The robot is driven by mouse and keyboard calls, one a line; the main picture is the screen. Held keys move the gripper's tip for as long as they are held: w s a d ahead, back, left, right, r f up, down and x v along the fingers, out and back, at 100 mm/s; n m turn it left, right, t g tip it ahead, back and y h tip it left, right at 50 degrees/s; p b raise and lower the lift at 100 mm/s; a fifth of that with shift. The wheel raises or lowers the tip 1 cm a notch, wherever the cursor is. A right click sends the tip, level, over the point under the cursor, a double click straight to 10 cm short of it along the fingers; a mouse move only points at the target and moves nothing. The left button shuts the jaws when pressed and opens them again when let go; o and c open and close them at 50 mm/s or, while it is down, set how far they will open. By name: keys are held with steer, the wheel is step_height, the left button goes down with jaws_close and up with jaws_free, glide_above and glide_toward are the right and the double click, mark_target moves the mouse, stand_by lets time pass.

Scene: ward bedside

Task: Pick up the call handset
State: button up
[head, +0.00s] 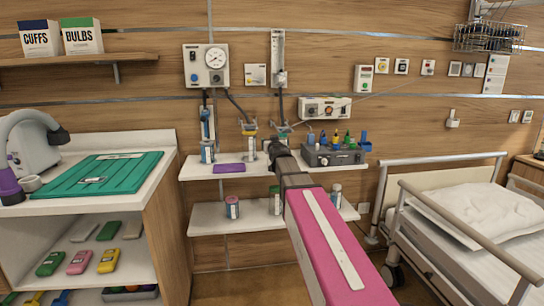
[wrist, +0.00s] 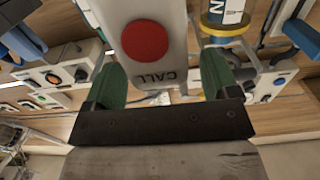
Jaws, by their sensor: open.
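The call handset (wrist: 150,40) is a pale grey body with a large round red button and the word CALL, upside down in the wrist view. It fills the top middle of that view. My gripper (wrist: 160,75) is open, with one green finger on each side of the handset's near end. Gaps show between the fingers and the handset, so it is not gripped. In the head view my gripper (head: 277,150) is over the upper wall shelf (head: 195,171), seen from behind. The fingers and handset cannot be made out there.
A grey rack with coloured items (head: 333,155) stands right of my gripper on the shelf. A purple item (head: 229,169) lies to its left. Suction jars (head: 250,142) hang close by. A bed with rails (head: 450,215) is at right; a counter with a green tray (head: 98,175) is at left.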

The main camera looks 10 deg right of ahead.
steer(key=shift+w, duration=0.9)
steer(key=c, duration=1.3)
steer(key=shift+r, duration=0.1)
